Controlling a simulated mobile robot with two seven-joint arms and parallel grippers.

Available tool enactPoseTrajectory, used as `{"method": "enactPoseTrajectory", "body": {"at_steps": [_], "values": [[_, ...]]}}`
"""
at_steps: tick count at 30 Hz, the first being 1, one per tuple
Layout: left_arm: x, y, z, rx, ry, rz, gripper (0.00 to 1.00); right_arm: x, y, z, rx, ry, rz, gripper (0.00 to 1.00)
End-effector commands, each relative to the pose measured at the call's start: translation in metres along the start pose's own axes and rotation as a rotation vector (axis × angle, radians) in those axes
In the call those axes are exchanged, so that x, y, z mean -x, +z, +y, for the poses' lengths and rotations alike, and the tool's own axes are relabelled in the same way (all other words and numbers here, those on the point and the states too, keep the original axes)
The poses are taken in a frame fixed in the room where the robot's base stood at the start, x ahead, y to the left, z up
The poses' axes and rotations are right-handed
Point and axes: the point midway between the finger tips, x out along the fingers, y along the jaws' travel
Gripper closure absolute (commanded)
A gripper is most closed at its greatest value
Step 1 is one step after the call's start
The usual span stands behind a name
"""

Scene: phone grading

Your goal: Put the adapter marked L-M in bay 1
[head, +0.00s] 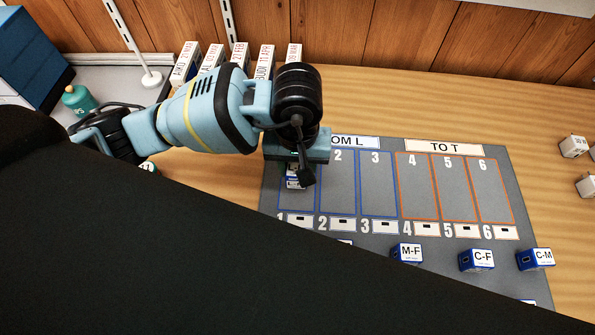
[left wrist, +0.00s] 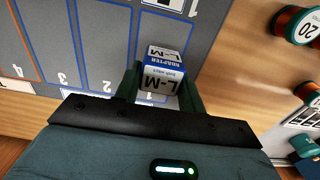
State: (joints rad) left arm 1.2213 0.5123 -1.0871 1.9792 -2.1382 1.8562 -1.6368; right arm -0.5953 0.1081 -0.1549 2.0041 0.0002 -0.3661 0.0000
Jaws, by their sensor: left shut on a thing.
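The adapter marked L-M (left wrist: 165,75) is a blue and white box between the fingers of my left gripper (left wrist: 163,88) in the left wrist view, its label facing the camera. In the head view my left gripper (head: 297,178) points down over bay 1 (head: 308,203), the leftmost blue-outlined bay. The adapter (head: 294,183) shows only partly there, behind the gripper. The gripper is shut on it. I cannot tell whether the adapter touches the mat. My right gripper is not in view.
The grey mat (head: 387,150) has several more bays, which look empty. Adapters M-F (head: 407,253), C-F (head: 477,260) and C-M (head: 535,259) stand along its front. Several labelled white boxes (head: 262,61) line the back. A large dark shape covers the lower left of the head view.

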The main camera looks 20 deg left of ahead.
Motion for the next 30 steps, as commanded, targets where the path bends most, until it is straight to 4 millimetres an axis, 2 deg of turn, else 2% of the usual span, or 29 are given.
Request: {"method": "enactPoseTrajectory", "body": {"at_steps": [8, 20, 21, 26, 30], "values": [[-0.033, -0.002, 0.001, 0.001, 0.0, 0.0, 0.83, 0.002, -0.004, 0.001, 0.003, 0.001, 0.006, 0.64], [-0.039, -0.003, 0.001, 0.0, 0.0, 0.001, 0.83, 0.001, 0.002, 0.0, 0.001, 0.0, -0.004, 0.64], [-0.039, -0.003, 0.001, 0.0, 0.0, 0.001, 0.58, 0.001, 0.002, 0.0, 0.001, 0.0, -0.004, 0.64], [-0.038, -0.003, 0.001, 0.0, 0.0, 0.002, 0.39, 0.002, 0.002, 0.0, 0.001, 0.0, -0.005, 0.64], [-0.038, -0.003, 0.001, 0.0, 0.0, 0.001, 0.39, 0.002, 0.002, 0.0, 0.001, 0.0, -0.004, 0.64]]}}
